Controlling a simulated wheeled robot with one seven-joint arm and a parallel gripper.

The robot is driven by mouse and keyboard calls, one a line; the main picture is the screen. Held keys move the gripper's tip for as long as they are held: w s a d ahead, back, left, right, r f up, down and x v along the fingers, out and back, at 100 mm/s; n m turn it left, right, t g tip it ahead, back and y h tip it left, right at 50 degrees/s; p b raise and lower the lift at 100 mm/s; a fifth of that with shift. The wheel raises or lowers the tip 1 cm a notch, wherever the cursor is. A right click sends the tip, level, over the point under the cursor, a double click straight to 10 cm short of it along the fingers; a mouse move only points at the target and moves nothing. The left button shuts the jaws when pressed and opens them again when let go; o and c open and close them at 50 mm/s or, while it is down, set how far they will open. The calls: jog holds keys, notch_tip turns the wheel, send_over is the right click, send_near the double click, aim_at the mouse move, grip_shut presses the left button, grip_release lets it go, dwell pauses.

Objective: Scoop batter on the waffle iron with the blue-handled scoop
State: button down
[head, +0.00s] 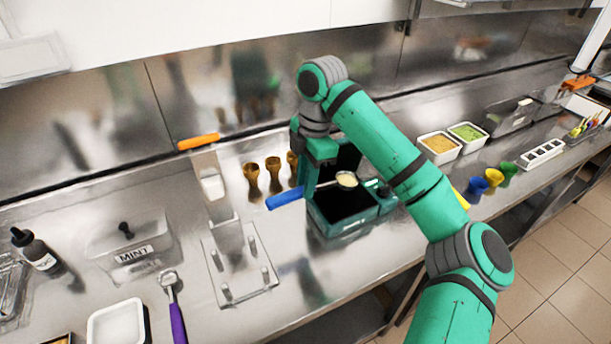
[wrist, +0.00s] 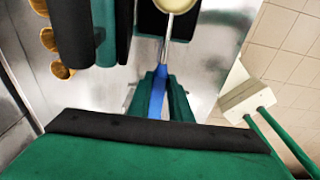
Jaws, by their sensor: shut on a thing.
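The blue-handled scoop has its blue handle (head: 285,198) sticking out to the left of my gripper (head: 307,186), which is shut on it. The scoop's round bowl (head: 346,180) holds pale batter and is above the waffle iron. The teal waffle iron (head: 342,233) stands open, its dark lower plate showing and its lid raised behind, partly hidden by my arm. In the wrist view the blue handle (wrist: 157,98) lies between the teal fingers of my gripper (wrist: 160,92). The bowl (wrist: 174,4) is at the top edge, over the dark plate (wrist: 190,22).
Left of the iron are a metal stand (head: 238,262), brown cones (head: 251,174), a MINT tub (head: 132,246) and a purple-handled scoop (head: 175,310). Right are tubs of orange (head: 438,147) and green (head: 467,134) contents and coloured cups (head: 478,187). Counter in front of the iron is narrow.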

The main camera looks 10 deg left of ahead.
jog(key=s+d+f+n+t+y, duration=0.1)
jog(key=s+d+f+t+y, duration=0.2)
jog(key=t+y, duration=0.6)
jog(key=s+f+t, duration=0.1)
jog(key=t, duration=0.2)
jog(key=shift+y, duration=0.3)
dwell(0.8)
dwell(0.8)
